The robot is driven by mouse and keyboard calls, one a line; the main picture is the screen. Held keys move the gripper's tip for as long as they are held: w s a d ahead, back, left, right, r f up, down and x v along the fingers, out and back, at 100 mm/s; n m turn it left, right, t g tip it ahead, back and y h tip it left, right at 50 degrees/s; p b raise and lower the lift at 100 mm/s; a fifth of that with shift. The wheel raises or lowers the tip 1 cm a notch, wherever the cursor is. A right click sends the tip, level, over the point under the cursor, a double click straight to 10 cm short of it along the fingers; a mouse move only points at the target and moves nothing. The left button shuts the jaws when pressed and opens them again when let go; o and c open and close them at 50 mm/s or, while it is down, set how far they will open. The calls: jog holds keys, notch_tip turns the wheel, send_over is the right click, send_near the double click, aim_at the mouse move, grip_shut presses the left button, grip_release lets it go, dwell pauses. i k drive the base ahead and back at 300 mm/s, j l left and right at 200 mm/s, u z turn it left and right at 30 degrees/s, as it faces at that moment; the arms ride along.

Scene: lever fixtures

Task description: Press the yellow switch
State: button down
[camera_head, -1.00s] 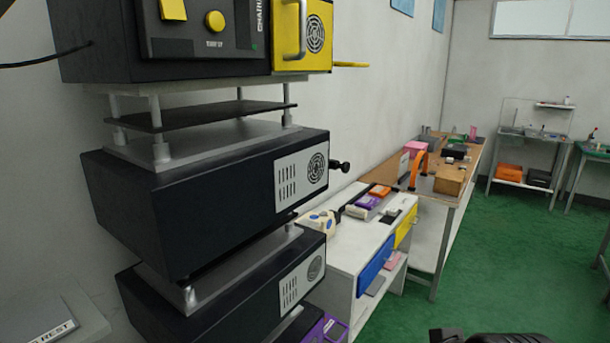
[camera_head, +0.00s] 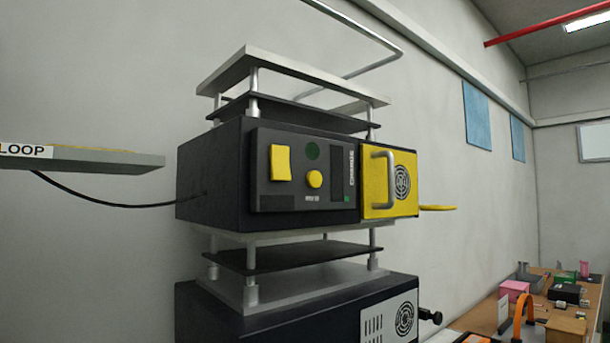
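The yellow switch (camera_head: 281,163) is a rectangular rocker on the dark front panel (camera_head: 262,196) of a black boxy unit in the middle of the head view. A round yellow knob (camera_head: 314,179) sits to its right and a little lower. A dark green round spot (camera_head: 312,151) is above the knob. A yellow door (camera_head: 375,187) with a grey handle is on the unit's right side. My gripper is not in view, and nothing covers the switch.
A grey shelf (camera_head: 90,162) marked LOOP juts in at the left, with a black cable running to the unit. Another black unit (camera_head: 310,313) stands below. A cluttered table (camera_head: 480,318) is at lower right. The space before the panel looks clear.

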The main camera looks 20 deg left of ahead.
aim_at(280, 155)
jog(key=u, duration=1.25)
